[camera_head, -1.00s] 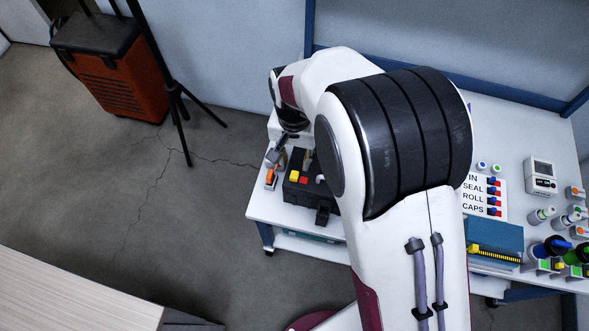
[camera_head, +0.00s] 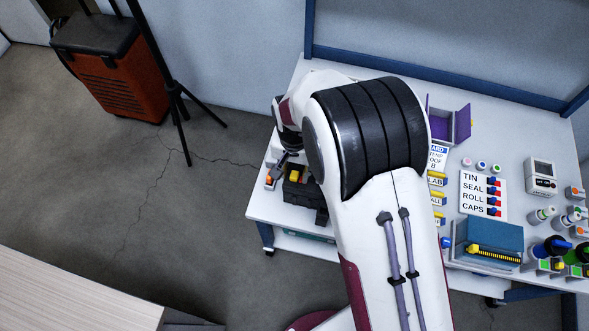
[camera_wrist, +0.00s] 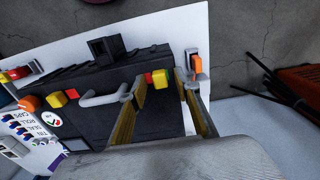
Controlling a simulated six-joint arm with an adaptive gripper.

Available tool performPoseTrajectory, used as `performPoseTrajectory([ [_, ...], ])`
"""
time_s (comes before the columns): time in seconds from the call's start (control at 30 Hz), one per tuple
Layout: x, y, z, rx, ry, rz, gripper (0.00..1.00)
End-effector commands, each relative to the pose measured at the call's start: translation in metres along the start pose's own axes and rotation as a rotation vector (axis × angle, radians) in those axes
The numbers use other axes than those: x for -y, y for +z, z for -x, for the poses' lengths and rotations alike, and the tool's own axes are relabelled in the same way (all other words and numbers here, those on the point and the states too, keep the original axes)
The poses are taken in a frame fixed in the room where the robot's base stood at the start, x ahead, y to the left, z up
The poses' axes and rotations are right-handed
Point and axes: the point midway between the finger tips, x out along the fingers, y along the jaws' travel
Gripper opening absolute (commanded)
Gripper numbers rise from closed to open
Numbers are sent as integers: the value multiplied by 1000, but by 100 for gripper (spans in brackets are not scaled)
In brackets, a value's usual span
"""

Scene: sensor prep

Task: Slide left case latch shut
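The black case (camera_head: 302,196) stands near the left end of the white table; my arm covers part of it. In the wrist view the case (camera_wrist: 92,123) shows a grey handle (camera_wrist: 102,98) and a red-and-yellow latch (camera_wrist: 158,78) beside it. The latch's yellow part also shows in the head view (camera_head: 295,176). My gripper (camera_wrist: 162,88) is open, its two fingers apart, with this latch between and just beyond the tips. I cannot tell whether a finger touches it. A second yellow catch (camera_wrist: 58,100) sits on the handle's other side.
An orange-and-white item (camera_wrist: 194,66) stands close beside the case, near one finger. A label board (camera_head: 478,193), an open purple box (camera_head: 452,124) and a teal box (camera_head: 487,240) stand further right. Floor lies beyond the table's left edge.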

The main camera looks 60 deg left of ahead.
Motion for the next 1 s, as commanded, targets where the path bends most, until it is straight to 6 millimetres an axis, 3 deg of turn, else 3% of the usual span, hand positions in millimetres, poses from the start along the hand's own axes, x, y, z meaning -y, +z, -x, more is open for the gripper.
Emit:
performPoseTrajectory([
  [0.17,0,0,0,0,0,0,29],
  [0.27,0,0,0,0,0,0,3],
  [0.3,0,0,0,0,0,0,0],
  [0.5,-2,0,0,0,0,-1,0],
  [0.77,-25,0,0,0,0,-1,0],
  [1.0,-28,0,0,1,2,0,0],
])
